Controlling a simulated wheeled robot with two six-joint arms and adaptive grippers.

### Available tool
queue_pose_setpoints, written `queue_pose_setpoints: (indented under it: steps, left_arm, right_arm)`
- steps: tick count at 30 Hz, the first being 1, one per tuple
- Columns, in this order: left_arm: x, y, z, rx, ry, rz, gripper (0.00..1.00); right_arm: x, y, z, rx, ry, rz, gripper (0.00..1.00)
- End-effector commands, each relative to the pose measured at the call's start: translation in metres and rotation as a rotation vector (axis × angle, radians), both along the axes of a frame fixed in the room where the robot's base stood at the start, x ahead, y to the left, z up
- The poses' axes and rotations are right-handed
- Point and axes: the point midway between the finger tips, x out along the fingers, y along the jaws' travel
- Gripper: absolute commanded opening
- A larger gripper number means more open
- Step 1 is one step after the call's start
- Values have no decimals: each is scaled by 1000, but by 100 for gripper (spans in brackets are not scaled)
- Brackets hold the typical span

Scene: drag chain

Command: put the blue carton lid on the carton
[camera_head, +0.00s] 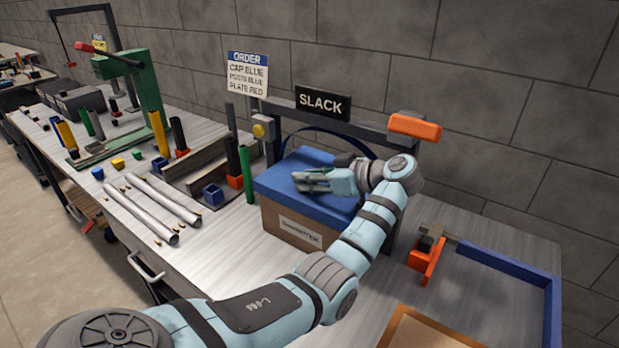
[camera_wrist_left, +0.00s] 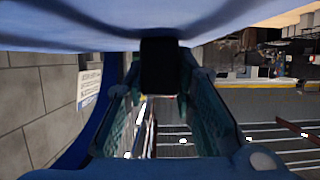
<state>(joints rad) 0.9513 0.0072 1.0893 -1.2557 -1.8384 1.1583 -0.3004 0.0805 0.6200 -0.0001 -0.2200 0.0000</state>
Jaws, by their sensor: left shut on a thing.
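The blue carton lid (camera_head: 285,181) lies across the top of the brown carton (camera_head: 275,222); from here it looks level, but I cannot tell whether it is fully seated. My left gripper (camera_head: 308,182) lies flat just over the lid, fingers pointing left. In the left wrist view its fingers (camera_wrist_left: 160,100) are shut on a dark block (camera_wrist_left: 160,66), apparently the lid's grip, against the blue lid surface (camera_wrist_left: 75,65). My forearm hides the carton's right side. My right gripper is not in view.
A dark frame with a SLACK sign (camera_head: 322,103) and a blue hoop (camera_head: 335,131) stands behind the carton. Metal rails (camera_head: 145,211) and a green press (camera_head: 143,85) are at left. An orange clamp (camera_head: 427,262) and blue bar (camera_head: 510,264) are at right.

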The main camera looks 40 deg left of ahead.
Motion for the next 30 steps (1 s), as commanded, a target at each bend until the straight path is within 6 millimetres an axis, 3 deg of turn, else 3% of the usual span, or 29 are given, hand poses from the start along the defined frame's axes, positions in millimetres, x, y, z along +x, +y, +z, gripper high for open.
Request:
queue_pose_setpoints:
  steps: [30]
  left_arm:
    - [0, 0, -23, 0, 0, 0, 0]
  right_arm:
    - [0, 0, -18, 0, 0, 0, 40]
